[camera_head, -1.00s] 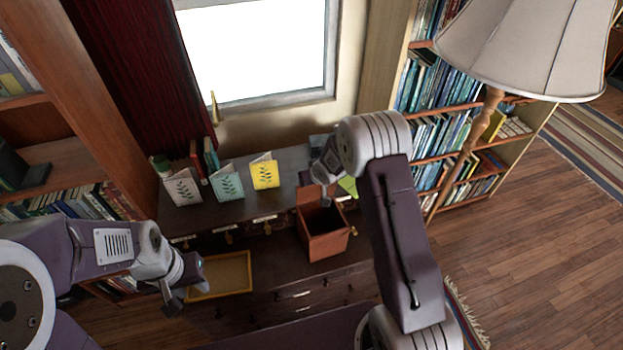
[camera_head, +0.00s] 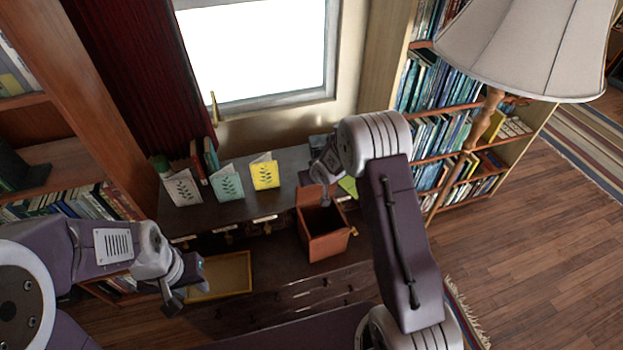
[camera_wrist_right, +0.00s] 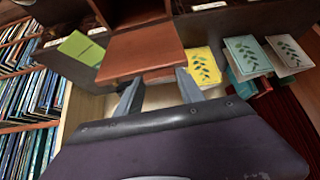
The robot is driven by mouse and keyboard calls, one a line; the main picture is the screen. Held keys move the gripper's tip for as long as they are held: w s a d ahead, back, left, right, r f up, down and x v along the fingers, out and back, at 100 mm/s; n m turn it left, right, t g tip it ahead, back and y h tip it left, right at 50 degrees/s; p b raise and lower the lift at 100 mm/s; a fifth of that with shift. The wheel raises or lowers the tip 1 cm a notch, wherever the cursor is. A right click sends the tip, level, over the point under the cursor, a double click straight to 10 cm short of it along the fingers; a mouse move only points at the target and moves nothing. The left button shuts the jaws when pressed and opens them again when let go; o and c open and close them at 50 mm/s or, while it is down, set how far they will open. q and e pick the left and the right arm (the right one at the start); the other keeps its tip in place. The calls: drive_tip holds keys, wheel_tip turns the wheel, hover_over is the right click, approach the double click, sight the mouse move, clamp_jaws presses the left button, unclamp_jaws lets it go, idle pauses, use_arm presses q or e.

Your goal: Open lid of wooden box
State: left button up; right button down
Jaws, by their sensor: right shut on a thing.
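The reddish wooden box (camera_head: 327,246) stands on the dark desk with its top open and its dark inside showing. Its lid (camera_head: 307,207) is raised and stands up at the back of the box. In the right wrist view the lid (camera_wrist_right: 140,48) lies between the two fingers of my right gripper (camera_wrist_right: 158,88), which is shut on it. In the head view the right gripper's tips are partly hidden behind the lid and arm. My left gripper (camera_head: 187,284) hangs at the left, its fingers apart and empty, near the yellow tray and away from the box.
A yellow tray (camera_head: 247,287) lies left of the box. White (camera_head: 183,187), pale green (camera_head: 227,183) and yellow (camera_head: 265,173) leaf-patterned cards stand on the raised back shelf. A green card (camera_head: 348,186) lies right of the lid. A floor lamp (camera_head: 520,45) stands at right.

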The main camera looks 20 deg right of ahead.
drive_tip(key=shift+w+r, duration=0.2)
drive_tip(key=shift+r, duration=0.05)
drive_tip(key=c, duration=0.7)
unclamp_jaws()
drive_tip(key=shift+s+a+f, duration=0.1)
drive_tip(key=shift+s, duration=0.1)
drive_tip(key=p+v, duration=0.1)
drive_tip(key=v, duration=0.8)
